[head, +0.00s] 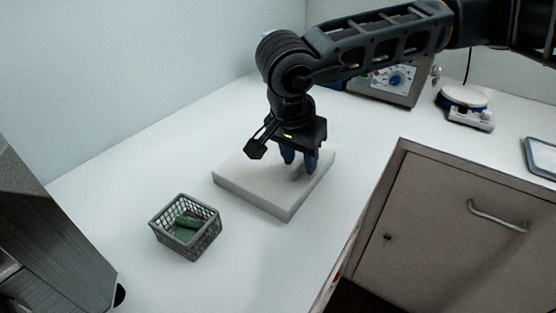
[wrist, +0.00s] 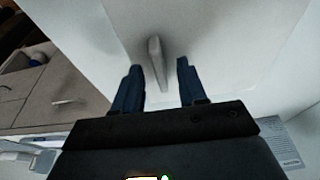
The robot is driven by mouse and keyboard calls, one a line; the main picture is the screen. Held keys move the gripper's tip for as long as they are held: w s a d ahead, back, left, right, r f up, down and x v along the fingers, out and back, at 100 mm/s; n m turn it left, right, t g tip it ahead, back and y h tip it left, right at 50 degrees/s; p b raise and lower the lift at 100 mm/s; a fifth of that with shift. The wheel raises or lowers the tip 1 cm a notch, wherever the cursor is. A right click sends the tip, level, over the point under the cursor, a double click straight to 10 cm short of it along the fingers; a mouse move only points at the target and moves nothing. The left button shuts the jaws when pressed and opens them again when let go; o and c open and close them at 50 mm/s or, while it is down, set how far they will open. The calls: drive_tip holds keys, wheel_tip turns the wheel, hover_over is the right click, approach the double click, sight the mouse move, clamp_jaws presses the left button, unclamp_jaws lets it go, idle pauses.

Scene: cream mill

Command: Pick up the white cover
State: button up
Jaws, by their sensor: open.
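The white cover (head: 245,188) appears to be the pale flat slab lying on the white bench in the head view. In the wrist view, its broad pale surface (wrist: 225,35) carries a narrow upright ridge like a handle (wrist: 157,60). My gripper (head: 298,168) is over the slab's far right part, pointing down. In the wrist view, its two dark blue fingers (wrist: 159,68) are open, with the ridge between them and space visible on both sides. The fingers hide most of the ridge in the head view.
A grey mesh basket (head: 162,238) with green items (head: 186,226) stands left of the slab. Behind are a device with a blue knob (head: 381,88) and a small white and blue instrument (head: 464,98). A cabinet (head: 450,225) and bench edge lie right. The bench (head: 120,185) is clear at left.

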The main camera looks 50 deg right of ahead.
drive_tip(key=shift+f, duration=0.25)
drive_tip(key=shift+c, duration=0.4)
clamp_jaws()
